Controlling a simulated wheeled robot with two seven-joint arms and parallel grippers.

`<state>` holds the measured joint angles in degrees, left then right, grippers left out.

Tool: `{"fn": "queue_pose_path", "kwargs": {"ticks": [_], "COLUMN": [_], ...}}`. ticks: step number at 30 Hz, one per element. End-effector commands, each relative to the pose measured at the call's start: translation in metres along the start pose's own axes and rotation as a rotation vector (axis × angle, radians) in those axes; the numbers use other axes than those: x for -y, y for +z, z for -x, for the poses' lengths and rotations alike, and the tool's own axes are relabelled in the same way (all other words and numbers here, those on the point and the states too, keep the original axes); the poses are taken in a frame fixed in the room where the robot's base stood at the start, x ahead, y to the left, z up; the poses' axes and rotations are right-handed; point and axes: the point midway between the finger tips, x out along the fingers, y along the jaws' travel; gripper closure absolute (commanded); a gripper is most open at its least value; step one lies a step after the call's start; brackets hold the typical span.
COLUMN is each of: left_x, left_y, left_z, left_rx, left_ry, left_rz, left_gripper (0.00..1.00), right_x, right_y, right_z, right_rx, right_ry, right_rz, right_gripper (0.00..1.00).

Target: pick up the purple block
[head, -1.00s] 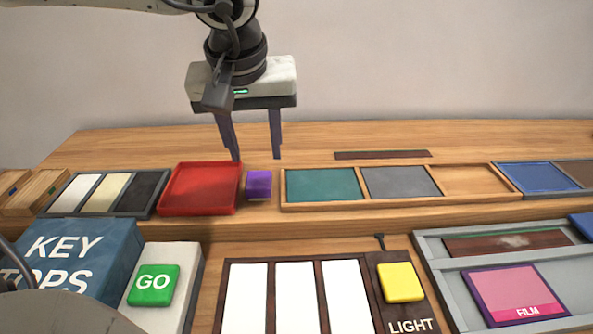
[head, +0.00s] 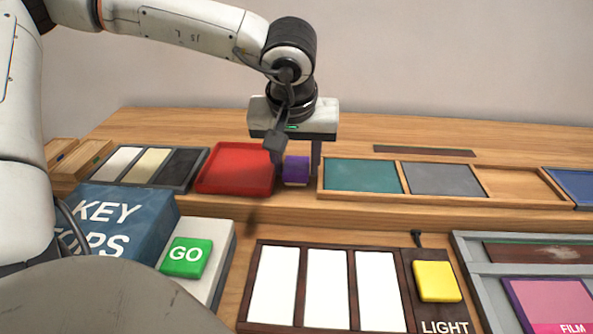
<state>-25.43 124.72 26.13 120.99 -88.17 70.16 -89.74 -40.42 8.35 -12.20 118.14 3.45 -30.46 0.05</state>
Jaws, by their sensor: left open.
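The small purple block (head: 296,170) stands on the wooden shelf between the red tray and the teal panel. My left gripper (head: 296,165) comes down over it from above with its fingers apart. One finger shows at the block's right side; the other is mostly hidden behind the dark camera part on the gripper's front. I cannot tell whether the fingers touch the block. My right gripper is not in view.
The red tray (head: 236,169) is close on the left of the block. A wooden frame with a teal panel (head: 362,176) and a grey panel (head: 442,179) is close on the right. In front are a green GO button (head: 186,257), white keys (head: 327,288) and a yellow button (head: 437,281).

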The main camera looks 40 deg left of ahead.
Motion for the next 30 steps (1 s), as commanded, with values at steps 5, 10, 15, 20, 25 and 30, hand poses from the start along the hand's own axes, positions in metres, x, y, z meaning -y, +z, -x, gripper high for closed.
{"fn": "queue_pose_path", "kwargs": {"ticks": [5,10,15,20,25,30], "left_x": [0.000,0.000,0.000,0.000,-0.001,0.000], "left_y": [0.000,0.000,-0.001,-0.008,-0.021,-0.033], "left_z": [0.000,0.001,0.002,0.017,0.050,0.078], "left_rx": [0.000,0.000,-0.001,-0.004,-0.006,-0.003], "left_ry": [0.000,0.000,0.001,0.001,0.003,0.002], "left_rz": [0.001,0.001,0.001,0.002,0.002,0.002], "left_gripper": [0.66,0.86,0.86,0.86,0.86,0.86], "right_x": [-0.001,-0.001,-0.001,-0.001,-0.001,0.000], "right_y": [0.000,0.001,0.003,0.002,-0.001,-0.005], "right_z": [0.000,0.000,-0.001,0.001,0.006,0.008], "right_rx": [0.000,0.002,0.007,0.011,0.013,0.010], "right_ry": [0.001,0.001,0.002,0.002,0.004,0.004], "right_rz": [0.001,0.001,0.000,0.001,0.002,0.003], "right_gripper": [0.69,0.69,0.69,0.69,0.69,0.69]}}
